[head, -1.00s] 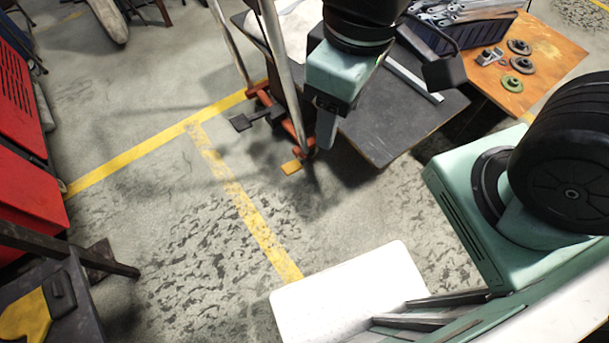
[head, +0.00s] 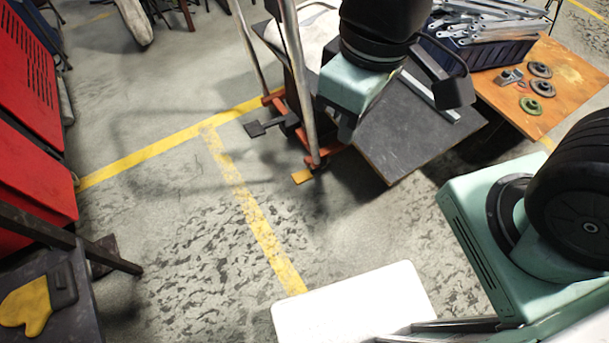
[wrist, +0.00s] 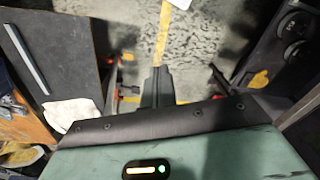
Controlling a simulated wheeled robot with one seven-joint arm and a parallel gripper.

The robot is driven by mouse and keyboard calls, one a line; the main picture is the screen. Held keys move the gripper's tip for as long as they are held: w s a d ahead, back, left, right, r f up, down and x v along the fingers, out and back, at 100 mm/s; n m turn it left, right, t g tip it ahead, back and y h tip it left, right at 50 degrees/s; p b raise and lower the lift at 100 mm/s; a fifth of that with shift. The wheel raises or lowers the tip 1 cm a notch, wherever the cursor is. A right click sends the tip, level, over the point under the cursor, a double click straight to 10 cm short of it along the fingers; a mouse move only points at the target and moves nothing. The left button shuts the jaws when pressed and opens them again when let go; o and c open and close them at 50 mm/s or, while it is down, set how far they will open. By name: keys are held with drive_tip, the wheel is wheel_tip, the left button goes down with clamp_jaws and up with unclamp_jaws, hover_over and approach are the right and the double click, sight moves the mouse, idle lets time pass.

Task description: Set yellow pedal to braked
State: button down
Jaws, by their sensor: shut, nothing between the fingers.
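The yellow pedal (head: 303,176) is a small flat plate low at the near corner of a cart's orange-red base (head: 320,163), close to the floor in the head view. A dark pedal (head: 254,129) sticks out farther back on the same side. My gripper (head: 346,132) is shut and empty, above and to the right of the yellow pedal in the picture, with a visible gap. In the wrist view its fingers (wrist: 158,85) are together. Small yellow patches show near them there, but I cannot tell which is the pedal.
The cart's upright metal bars (head: 304,85) rise beside my gripper. An orange table (head: 555,65) with metal parts and a dark blue bin (head: 470,52) stands behind. Floor left of the pedal is clear, with yellow lines (head: 250,215).

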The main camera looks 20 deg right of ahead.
drive_tip(key=w+a+f+m+y+b, duration=0.1)
drive_tip(key=w+a+f+b, duration=0.1)
drive_tip(key=w+f+b, duration=0.5)
drive_tip(key=w+a+f+b, duration=0.1)
drive_tip(key=w+f+b, duration=0.35)
drive_tip(key=f, duration=0.45)
drive_tip(key=m+t+b, duration=0.3)
drive_tip(key=b, duration=2.8)
hover_over(301, 175)
drive_tip(key=s+d, duration=0.3)
wheel_tip(301, 175, down, 52)
drive_tip(key=shift+s+r, duration=0.2)
drive_tip(key=b+x, duration=0.2)
drive_tip(key=x, duration=0.2)
drive_tip(key=b+x, duration=0.2)
drive_tip(key=x, duration=0.2)
drive_tip(key=b+x, duration=0.3)
drive_tip(key=x, duration=0.1)
drive_tip(key=shift+s+f, duration=0.35)
drive_tip(key=shift+a+f+b, duration=0.2)
drive_tip(key=shift+f+b, duration=0.4)
drive_tip(key=shift+f, duration=0.05)
